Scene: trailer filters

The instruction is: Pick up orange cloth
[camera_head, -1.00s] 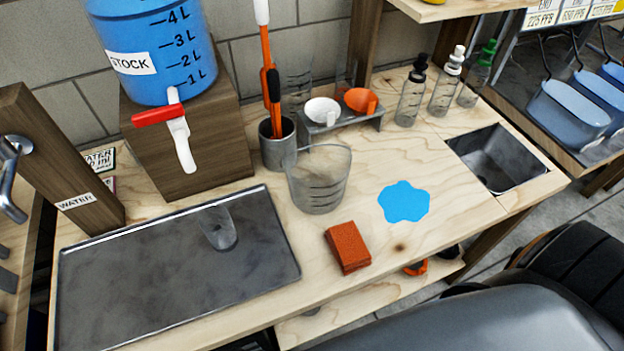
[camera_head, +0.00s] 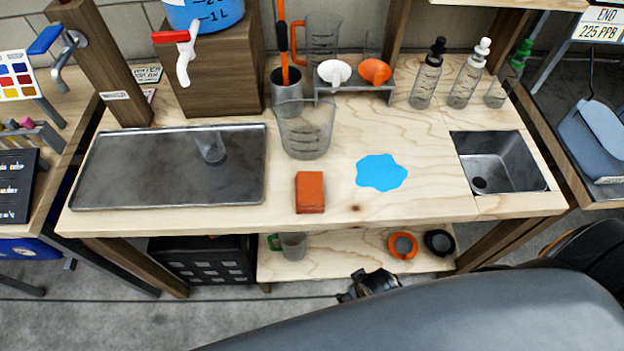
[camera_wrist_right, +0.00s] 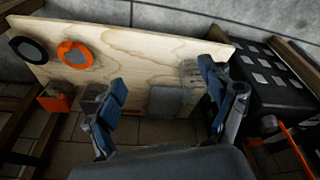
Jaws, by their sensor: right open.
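The orange cloth (camera_head: 310,193) is a folded rectangular block lying on the wooden workbench (camera_head: 420,205), near its front edge. It does not show clearly in the right wrist view. My right gripper (camera_head: 368,284) is partly visible below the bench's front edge, apart from the cloth and lower than it. In the right wrist view my right gripper (camera_wrist_right: 165,92) has its two fingers spread wide with nothing between them, facing the lower shelf (camera_wrist_right: 135,50). My left gripper is not in view.
A metal tray (camera_head: 130,180) lies left of the cloth. A clear measuring jug (camera_head: 305,130) stands behind it. A flat blue patch (camera_head: 381,172) lies to its right, then a sink (camera_head: 500,160). An orange ring (camera_head: 402,246) and a green-handled cup (camera_head: 291,245) are on the lower shelf.

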